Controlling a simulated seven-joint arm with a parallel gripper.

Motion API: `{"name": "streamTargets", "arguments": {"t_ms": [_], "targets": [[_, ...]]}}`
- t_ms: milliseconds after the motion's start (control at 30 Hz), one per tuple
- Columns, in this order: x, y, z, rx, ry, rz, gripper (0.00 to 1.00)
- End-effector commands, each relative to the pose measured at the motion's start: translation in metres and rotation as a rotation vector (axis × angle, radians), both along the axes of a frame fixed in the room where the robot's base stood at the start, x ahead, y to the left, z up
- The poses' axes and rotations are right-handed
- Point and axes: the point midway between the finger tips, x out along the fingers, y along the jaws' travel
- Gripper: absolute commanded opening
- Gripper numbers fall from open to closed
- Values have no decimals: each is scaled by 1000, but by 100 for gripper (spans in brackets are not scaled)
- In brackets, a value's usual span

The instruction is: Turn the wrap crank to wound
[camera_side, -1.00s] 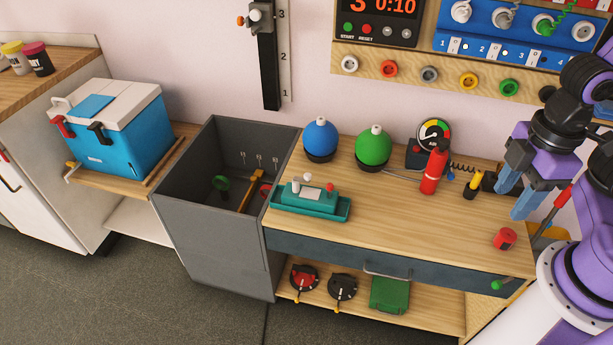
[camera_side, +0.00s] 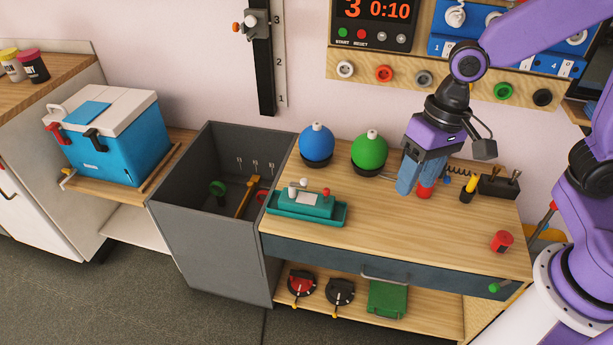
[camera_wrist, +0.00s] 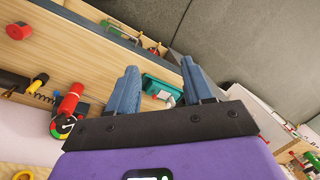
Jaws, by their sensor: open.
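No part is plainly marked as the wrap crank, and I cannot tell which it is. A teal device (camera_side: 308,205) with white and red knobs sits in a teal tray (camera_side: 334,220) at the table's left end. In the wrist view the teal device (camera_wrist: 160,88) shows partly between my fingers. A green round part (camera_side: 217,188) and a yellow bar (camera_side: 247,197) are inside the grey bin. My gripper (camera_side: 415,186) is open and points down over the back right of the table, in front of the red cylinder (camera_side: 426,188). Its two fingers (camera_wrist: 162,88) are apart and empty.
Blue (camera_side: 316,144) and green (camera_side: 369,150) balls stand on bases left of my gripper. The deep grey bin (camera_side: 175,225) adjoins the table. A red block (camera_side: 502,241) lies at the right. The table's middle front is clear.

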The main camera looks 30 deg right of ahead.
Motion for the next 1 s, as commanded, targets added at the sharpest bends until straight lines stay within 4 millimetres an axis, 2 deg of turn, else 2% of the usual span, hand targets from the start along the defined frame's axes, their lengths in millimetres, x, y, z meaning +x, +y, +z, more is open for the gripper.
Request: {"name": "streamTargets", "arguments": {"t_ms": [33,133,300,467,600,700,800,1000], "targets": [[20,7,-6,13,23,-139,51],[60,18,-16,49,63,-431,51],[129,24,-38,115,140,-931,51],[195,15,-64,188,217,-1400,51],[245,-3,-88,256,287,-1784,51],[270,-17,-103,301,328,-2001,51],[287,-28,-114,335,358,-2149,51],[299,-36,-123,362,380,-2257,51]]}}
